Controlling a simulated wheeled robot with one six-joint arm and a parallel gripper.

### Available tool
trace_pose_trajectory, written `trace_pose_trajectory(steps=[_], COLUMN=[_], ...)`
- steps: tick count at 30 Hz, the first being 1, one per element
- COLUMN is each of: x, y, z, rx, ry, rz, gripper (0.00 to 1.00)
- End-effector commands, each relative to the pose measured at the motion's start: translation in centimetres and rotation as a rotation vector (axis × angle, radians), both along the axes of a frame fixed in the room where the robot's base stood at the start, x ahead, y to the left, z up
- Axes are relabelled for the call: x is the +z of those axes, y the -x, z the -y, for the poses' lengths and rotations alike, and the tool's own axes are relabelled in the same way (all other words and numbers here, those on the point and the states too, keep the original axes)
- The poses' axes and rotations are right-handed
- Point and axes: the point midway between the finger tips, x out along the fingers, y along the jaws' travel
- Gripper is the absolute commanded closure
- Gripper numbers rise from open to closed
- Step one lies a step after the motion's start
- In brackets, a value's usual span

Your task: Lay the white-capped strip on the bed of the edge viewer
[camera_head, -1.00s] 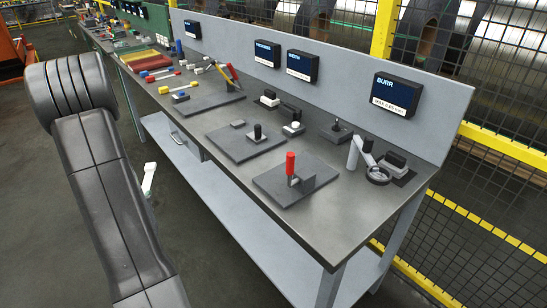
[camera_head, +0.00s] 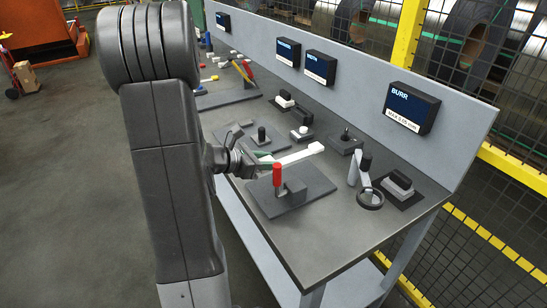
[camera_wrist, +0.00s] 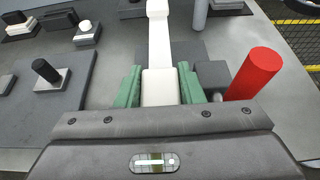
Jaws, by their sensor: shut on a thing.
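The white-capped strip is a pale flat bar with a white block cap (camera_head: 316,147) at its far end. My gripper (camera_head: 266,160) has green fingers and is shut on the strip's near part. It holds the strip roughly level above the bench, pointing to the right. In the wrist view the strip (camera_wrist: 159,42) runs straight away from between the green fingers (camera_wrist: 159,88). The edge viewer seems to be the stand with a ring lens (camera_head: 370,198) under the BURR display (camera_head: 411,107). The cap is short of it, to its left. I cannot make out its bed clearly.
A dark plate (camera_head: 312,188) with a red upright handle (camera_head: 277,174) lies just below and beside my gripper. Another plate with a black knob (camera_head: 261,134) is behind it. Small blocks stand along the back panel (camera_head: 350,78). The bench's right front corner is clear.

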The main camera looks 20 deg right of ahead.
Motion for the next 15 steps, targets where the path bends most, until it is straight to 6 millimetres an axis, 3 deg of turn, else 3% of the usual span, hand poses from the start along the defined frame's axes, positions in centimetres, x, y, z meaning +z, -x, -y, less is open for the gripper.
trace_pose_trajectory(steps=[15], x=[-0.40], y=[-0.02], z=[-0.14], rx=[-0.001], ry=[-0.002], rz=[0.002], gripper=[0.92])
